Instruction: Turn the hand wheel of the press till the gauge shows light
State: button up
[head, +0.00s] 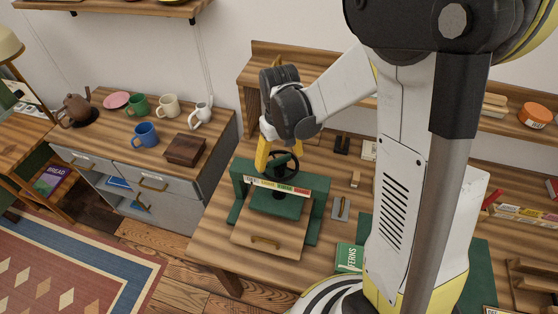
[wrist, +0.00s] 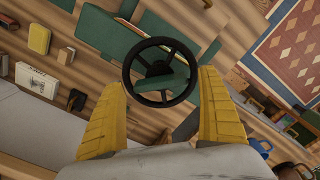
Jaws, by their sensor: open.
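My gripper (head: 279,158) is over the wheel. In the wrist view its yellow fingers (wrist: 161,92) are spread wide, one on each side below the wheel, holding nothing.
A green book (head: 349,257) and small tools lie on the bench right of the press. A cabinet at left bears mugs (head: 145,134), a teapot (head: 76,110) and a wooden box (head: 185,150). A shelf (head: 249,70) stands behind the press.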

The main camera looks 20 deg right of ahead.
jog(key=shift+f, duration=0.25)
jog(key=shift+c, duration=0.2)
jog(key=c, duration=1.1)
jog(key=shift+m, duration=0.3)
jog(key=m+b, duration=0.1)
jog(key=m, duration=0.2)
jog(key=shift+m, duration=0.3)
jog(key=shift+m+b, duration=0.4)
jog(key=shift+m, duration=1.3)
jog(key=shift+r, duration=0.1)
